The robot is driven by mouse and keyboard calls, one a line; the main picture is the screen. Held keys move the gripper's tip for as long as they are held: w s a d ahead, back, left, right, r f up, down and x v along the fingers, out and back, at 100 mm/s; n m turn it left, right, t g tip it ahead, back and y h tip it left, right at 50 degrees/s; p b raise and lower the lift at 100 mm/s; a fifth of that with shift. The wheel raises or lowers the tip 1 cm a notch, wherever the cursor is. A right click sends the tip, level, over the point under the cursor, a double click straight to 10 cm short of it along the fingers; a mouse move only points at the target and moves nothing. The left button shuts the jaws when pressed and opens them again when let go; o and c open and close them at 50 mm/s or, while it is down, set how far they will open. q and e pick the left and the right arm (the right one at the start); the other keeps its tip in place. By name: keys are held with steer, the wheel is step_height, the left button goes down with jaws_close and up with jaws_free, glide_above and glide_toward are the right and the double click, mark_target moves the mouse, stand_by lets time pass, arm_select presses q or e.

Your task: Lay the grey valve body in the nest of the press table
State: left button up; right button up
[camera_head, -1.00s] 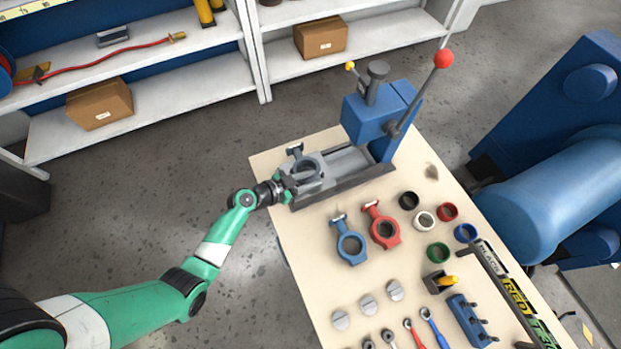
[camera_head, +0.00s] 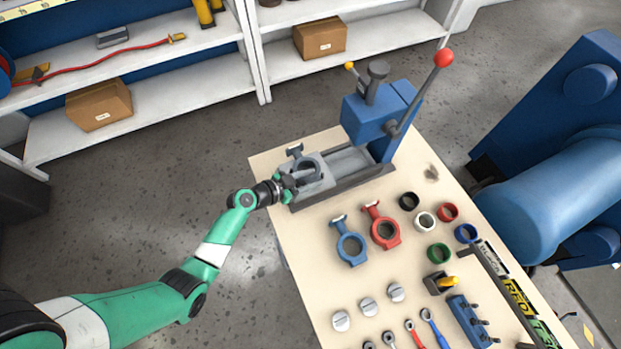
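The grey valve body (camera_head: 308,163), a ring with a short T-shaped stem, lies at the near left end of the grey sliding table of the blue press (camera_head: 382,112). It appears to rest in the nest of the press table (camera_head: 345,161), but the nest itself is mostly hidden under it. My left gripper (camera_head: 297,180) is at the lower left side of the ring, very close to it or touching. Its fingers are too small to tell whether they grip the ring. My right gripper is not in view.
A blue valve body (camera_head: 351,247) and a red valve body (camera_head: 384,232) lie on the bench (camera_head: 310,262) in front of the press. Several coloured rings, grey discs and hand tools lie to the right and below. The press lever with its red knob (camera_head: 443,58) stands up behind.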

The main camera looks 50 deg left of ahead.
arm_select(q)
steer(key=o, duration=0.3)
steer(key=shift+s+f, duration=0.1)
steer(key=shift+f, duration=0.05)
steer(key=shift+s+a+r, duration=0.1)
steer(key=shift+s+r, duration=0.15)
steer(key=shift+s, duration=0.05)
steer(key=p+v, duration=0.1)
steer(key=v, duration=0.6)
steer(key=shift+s+r+p, duration=0.15)
steer(key=shift+s+p, duration=0.05)
steer(key=shift+p, duration=0.2)
steer(key=p+v, duration=0.2)
steer(key=v, duration=0.1)
steer(key=shift+s+r, duration=0.1)
steer(key=shift+s, duration=0.05)
